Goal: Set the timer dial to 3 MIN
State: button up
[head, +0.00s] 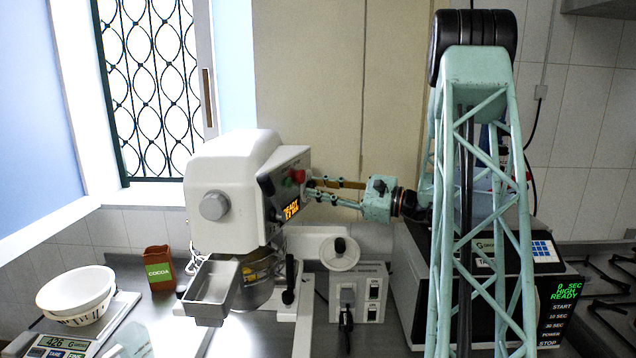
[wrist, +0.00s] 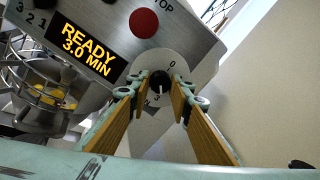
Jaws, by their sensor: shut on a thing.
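The white mixer (head: 232,180) stands on the counter, with its control panel facing right toward my gripper. In the wrist view its timer dial (wrist: 160,82) is a black knob on a pale disc, marked 0 above and 3 below. The display (wrist: 87,52) reads READY 3.0 MIN. A red button (wrist: 143,23) sits above and left of the dial. My gripper (wrist: 159,90) reaches the panel from the right, with its wood-faced fingers shut on the dial, one on each side. In the head view my gripper (head: 312,188) partly hides the panel, and the dial cannot be made out.
A metal chute (head: 210,290) juts from the mixer's front. A black machine with a green display (head: 565,290) stands at right, beside a gas hob (head: 612,285).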

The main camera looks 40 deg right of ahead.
jog(key=shift+m+p, duration=0.75)
jog(key=shift+m, duration=0.35)
jog(key=o, duration=0.8)
jog(key=shift+o, duration=0.2)
jog(key=shift+s, duration=0.1)
jog(key=v, duration=1.1)
jog(key=shift+s+d, duration=0.2)
jog(key=shift+s, duration=0.15)
jog(key=shift+r, duration=0.1)
